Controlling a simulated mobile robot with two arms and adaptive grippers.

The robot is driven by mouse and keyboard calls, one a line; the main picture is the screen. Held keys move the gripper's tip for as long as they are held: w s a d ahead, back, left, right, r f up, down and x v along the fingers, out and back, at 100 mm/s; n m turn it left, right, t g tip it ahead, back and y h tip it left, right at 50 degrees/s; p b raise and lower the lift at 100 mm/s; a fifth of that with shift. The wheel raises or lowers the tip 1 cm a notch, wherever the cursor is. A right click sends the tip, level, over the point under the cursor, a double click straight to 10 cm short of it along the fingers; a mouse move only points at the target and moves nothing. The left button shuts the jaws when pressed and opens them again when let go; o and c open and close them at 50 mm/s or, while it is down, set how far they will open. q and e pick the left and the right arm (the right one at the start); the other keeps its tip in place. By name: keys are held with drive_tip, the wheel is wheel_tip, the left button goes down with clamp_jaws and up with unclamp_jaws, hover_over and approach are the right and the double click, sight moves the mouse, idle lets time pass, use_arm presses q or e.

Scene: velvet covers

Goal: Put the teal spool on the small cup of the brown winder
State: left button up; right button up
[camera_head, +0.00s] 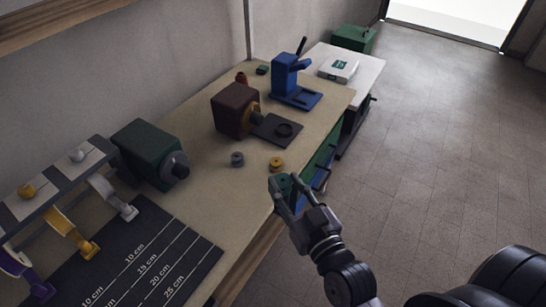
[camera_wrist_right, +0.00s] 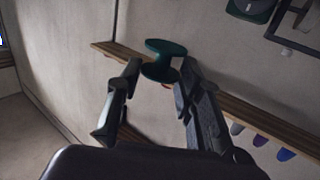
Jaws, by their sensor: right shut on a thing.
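The teal spool (camera_wrist_right: 163,60) is between the fingertips of my right gripper (camera_wrist_right: 158,82) in the right wrist view. In the head view my right gripper (camera_head: 284,190) is shut on the teal spool (camera_head: 284,182), in the air near the table's front edge. The spool is apart from the winder. My left gripper is not in view.
A grey spool (camera_head: 237,159) and a yellow spool (camera_head: 276,163) stand on the table (camera_head: 205,196) before the winder. A green machine (camera_head: 147,150) is at left, a blue press (camera_head: 288,78) behind. A black measuring mat (camera_head: 196,243) and ribbon rack (camera_head: 62,180) fill the near left.

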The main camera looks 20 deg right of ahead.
drive_tip(key=w+a+f+n+y+b, duration=0.15)
drive_tip(key=w+b, duration=0.25)
drive_tip(key=w, duration=0.5)
drive_tip(key=y+b, duration=0.2)
drive_tip(key=b, duration=0.4)
hover_over(252, 188)
drive_tip(key=shift+n+g, duration=0.3)
drive_tip(key=shift+n, duration=0.05)
wheel_tip(252, 188, down, 14)
drive_tip(key=shift+r+b, duration=0.15)
drive_tip(key=shift+b, duration=0.5)
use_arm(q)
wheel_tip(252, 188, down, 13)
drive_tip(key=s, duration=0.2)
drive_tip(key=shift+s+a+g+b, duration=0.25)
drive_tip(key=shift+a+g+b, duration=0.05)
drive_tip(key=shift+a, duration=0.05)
use_arm(e)
drive_tip(key=shift+f, duration=2.4)
drive_tip(key=o, duration=0.3)
drive_tip(key=shift+f, duration=0.15)
drive_tip(key=o, duration=0.5)
